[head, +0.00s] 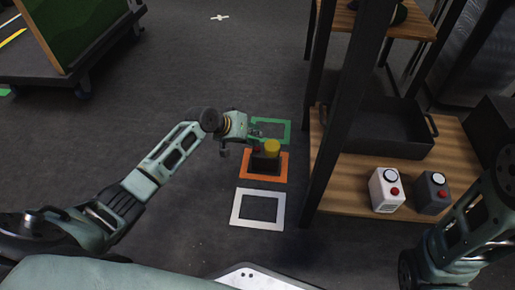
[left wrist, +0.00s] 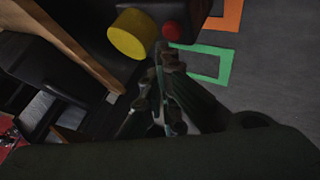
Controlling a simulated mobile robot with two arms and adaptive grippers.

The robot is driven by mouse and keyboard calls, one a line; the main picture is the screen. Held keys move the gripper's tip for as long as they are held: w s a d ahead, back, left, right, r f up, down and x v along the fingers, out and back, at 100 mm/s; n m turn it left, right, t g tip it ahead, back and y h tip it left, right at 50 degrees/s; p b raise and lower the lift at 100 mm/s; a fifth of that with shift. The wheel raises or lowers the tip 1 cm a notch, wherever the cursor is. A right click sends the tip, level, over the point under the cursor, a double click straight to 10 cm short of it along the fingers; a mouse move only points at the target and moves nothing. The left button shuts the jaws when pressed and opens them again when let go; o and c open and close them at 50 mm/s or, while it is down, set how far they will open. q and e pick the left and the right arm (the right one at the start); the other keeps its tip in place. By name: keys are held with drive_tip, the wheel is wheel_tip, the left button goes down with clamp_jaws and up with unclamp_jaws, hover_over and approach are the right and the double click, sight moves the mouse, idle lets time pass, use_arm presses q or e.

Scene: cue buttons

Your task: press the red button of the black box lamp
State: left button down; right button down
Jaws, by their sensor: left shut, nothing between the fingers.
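A black box lamp (head: 266,166) with a yellow lamp top (head: 272,147) and a red button (head: 256,147) stands on the floor within an orange square outline. My left gripper (head: 256,138) is shut and empty at the box's far side, close to the button. In the left wrist view, the closed fingertips (left wrist: 166,56) are just beside the red button (left wrist: 172,30), with the yellow lamp (left wrist: 131,34) to the left. The black box (left wrist: 185,10) is partly cut off there. I cannot tell whether the fingers touch the button. My right gripper is out of view.
A wooden shelf (head: 345,198) on the right holds a white box (head: 386,197) and a dark grey box (head: 431,203), each with a red button, and a black tray (head: 385,148). A dark post (head: 345,110) rises beside the lamp. A white outline (head: 234,208) lies in front.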

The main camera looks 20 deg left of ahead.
use_arm(q)
drive_tip(key=shift+f, duration=0.1)
drive_tip(key=shift+f, duration=0.3)
drive_tip(key=shift+f, duration=0.55)
idle(0.7)
drive_tip(key=shift+r, duration=0.1)
drive_tip(key=shift+r+p, duration=0.85)
drive_tip(key=shift+p, duration=0.05)
